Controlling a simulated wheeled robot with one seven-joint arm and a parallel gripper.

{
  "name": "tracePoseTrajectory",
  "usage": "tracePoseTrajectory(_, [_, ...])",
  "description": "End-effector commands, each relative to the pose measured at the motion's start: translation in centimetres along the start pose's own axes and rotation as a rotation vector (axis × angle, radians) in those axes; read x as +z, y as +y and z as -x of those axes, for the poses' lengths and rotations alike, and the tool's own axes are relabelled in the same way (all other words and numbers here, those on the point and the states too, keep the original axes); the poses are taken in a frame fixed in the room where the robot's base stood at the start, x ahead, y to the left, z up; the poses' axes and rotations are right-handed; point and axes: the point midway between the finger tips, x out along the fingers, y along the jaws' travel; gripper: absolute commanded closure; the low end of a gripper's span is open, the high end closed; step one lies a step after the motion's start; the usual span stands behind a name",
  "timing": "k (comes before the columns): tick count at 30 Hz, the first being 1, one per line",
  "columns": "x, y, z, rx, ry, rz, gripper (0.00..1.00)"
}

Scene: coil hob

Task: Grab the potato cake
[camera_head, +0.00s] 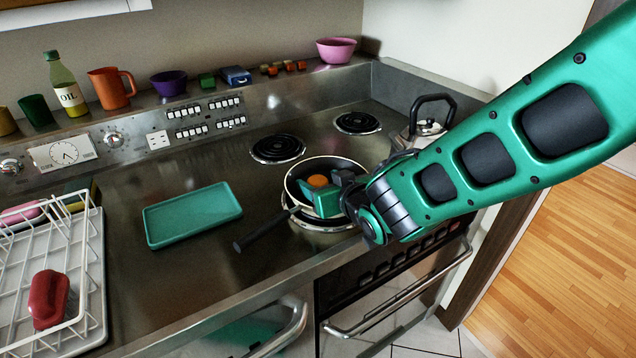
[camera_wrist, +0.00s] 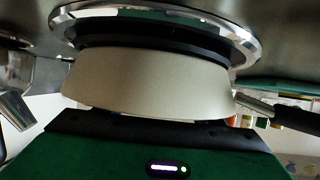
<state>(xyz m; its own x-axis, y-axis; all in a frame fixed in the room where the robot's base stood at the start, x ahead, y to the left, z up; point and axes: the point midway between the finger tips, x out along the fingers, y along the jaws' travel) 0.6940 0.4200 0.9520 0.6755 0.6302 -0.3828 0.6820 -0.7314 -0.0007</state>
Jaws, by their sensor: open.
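The potato cake (camera_head: 318,181) shows as a small orange-brown round in the pale-rimmed frying pan (camera_head: 292,181). The pan sits on the front coil burner (camera_head: 318,224), its dark handle (camera_head: 262,232) pointing to the front left. My gripper (camera_head: 327,186) is open at the pan, with its dark fingers close to the cake. It partly hides the cake, and I cannot tell whether the fingers touch it. The wrist view is upside down and shows the pan's pale outer wall (camera_wrist: 150,85) very near; the cake and fingertips are hidden there.
A teal tray (camera_head: 192,214) lies on the counter left of the pan. A kettle (camera_head: 428,128) stands at the back right, near my arm. A white dish rack (camera_head: 85,260) with a red object (camera_head: 48,299) is at the left. Two rear coil burners are bare.

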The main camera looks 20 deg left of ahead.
Motion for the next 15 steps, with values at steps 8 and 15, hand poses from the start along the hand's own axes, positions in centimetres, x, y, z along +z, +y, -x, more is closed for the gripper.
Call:
tracePoseTrajectory(8, [0.00, -0.01, 0.03, 0.000, 0.000, 0.000, 0.72])
tracePoseTrajectory(15, [0.00, -0.01, 0.04, 0.000, 0.000, 0.000, 0.82])
